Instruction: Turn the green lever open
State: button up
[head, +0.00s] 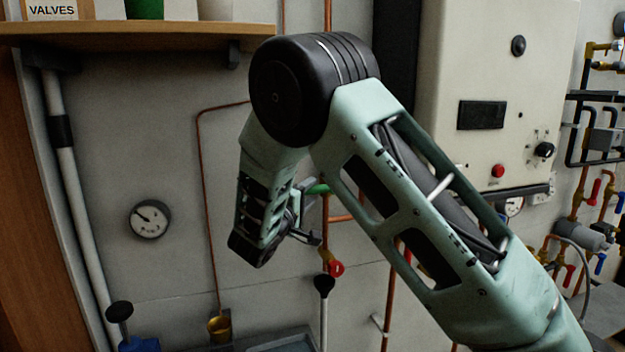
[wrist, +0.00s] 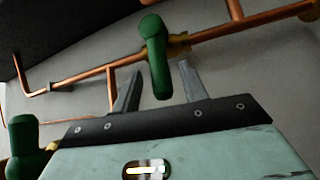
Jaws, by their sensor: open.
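A green lever (wrist: 156,62) sits on a copper pipe with a brass fitting in the wrist view. Its handle hangs down across the picture, between the two fingertips of my gripper (wrist: 160,68). The fingers are apart, and I cannot tell whether either touches the lever. In the head view, a green lever (head: 317,188) shows just right of my gripper (head: 308,214), partly hidden by my arm. A second green handle (wrist: 22,140) shows at the lower left of the wrist view, beside the gripper body.
A red knob (head: 336,268) is on the pipe below. A wall gauge (head: 149,219) is at left, under a wooden shelf (head: 140,31). A cream boiler (head: 490,85) hangs behind my arm. Several valves with red and blue handles are at far right.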

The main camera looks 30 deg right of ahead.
jog(key=shift+p+x, duration=0.45)
jog(key=shift+x, duration=0.95)
jog(key=shift+c, duration=0.3)
grip_shut()
jog(key=shift+w+f, duration=0.1)
jog(key=shift+f, duration=0.05)
